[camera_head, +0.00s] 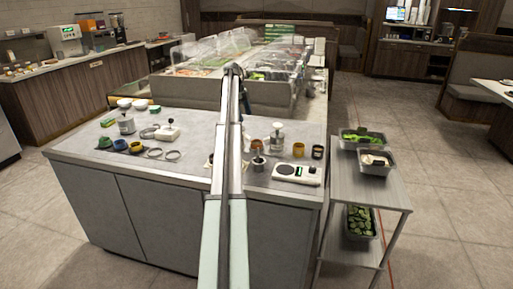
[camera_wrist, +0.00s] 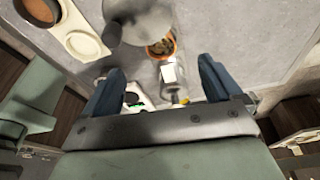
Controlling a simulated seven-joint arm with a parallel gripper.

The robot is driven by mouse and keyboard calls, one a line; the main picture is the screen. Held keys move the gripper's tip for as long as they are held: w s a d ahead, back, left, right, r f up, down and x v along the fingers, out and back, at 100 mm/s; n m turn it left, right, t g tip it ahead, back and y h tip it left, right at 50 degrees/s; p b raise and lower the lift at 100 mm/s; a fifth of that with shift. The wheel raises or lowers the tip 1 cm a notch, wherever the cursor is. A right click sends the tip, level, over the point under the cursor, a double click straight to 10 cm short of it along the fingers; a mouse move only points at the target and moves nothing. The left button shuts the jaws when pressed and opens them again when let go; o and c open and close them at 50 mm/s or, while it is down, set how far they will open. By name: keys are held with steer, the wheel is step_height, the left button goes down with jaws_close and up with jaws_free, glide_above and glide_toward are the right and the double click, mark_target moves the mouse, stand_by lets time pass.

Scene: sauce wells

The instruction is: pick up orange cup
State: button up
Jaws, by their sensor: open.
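A small orange-yellow cup (camera_head: 298,149) stands on the right part of the grey counter in the head view, beside a dark cup (camera_head: 318,152). In the wrist view a round orange-rimmed cup (camera_wrist: 173,40) with greenish-brown contents stands near the top centre. I cannot tell whether these are the same cup. My gripper (camera_wrist: 160,84) is open, its two dark blue fingers apart, and the orange-rimmed cup lies beyond the gap between them. Nothing is held. In the head view my arm runs over the counter and the fingers cannot be made out.
A pump bottle (camera_head: 277,137), a dark jar (camera_head: 258,163) and a white device (camera_head: 297,174) crowd the right part. Small bowls, rings (camera_head: 173,155) and a metal cup (camera_head: 126,125) stand at left. A glass-covered bar (camera_head: 185,60) is behind. A shelf cart (camera_head: 395,195) stands right.

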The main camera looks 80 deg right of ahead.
steer(key=shift+m, duration=0.4)
steer(key=x, duration=0.3)
steer(key=s+x, duration=0.1)
steer(key=x, duration=0.5)
steer(key=shift+s+d+r, duration=0.15)
steer(key=shift+s+r, duration=0.1)
steer(key=shift+s+a+f, duration=0.25)
steer(key=shift+s+f, duration=0.1)
steer(key=shift+f, duration=0.35)
steer(key=shift+x, duration=1.85)
steer(key=shift+s+a, duration=0.15)
steer(key=shift+s, duration=0.05)
steer(key=c, duration=1.2)
steer(key=shift+c, duration=0.2)
